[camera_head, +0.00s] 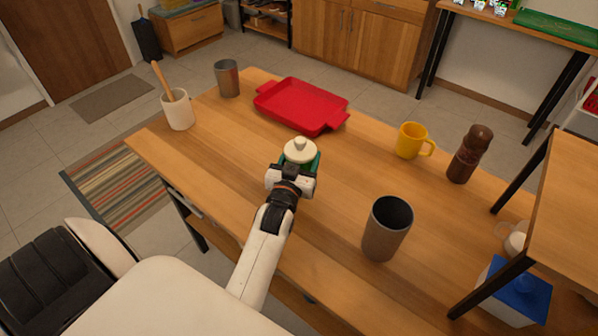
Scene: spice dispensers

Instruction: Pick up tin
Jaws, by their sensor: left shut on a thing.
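A green tin with a cream, knobbed lid (299,150) is at the middle of the wooden table, in the head view. My left gripper (298,170) is shut on it, reaching from the near side. The lid faces up and the tin looks upright. My gripper and the lid hide most of its body, and I cannot tell whether its base touches the table. My right gripper is out of view.
On the table (340,205) are a red tray (302,104) behind the tin, a tall dark cup (387,228) front right, a yellow mug (411,140), a brown pepper mill (469,154), a white crock (178,110) and a grey metal cup (227,78). A raised shelf (565,210) stands at right.

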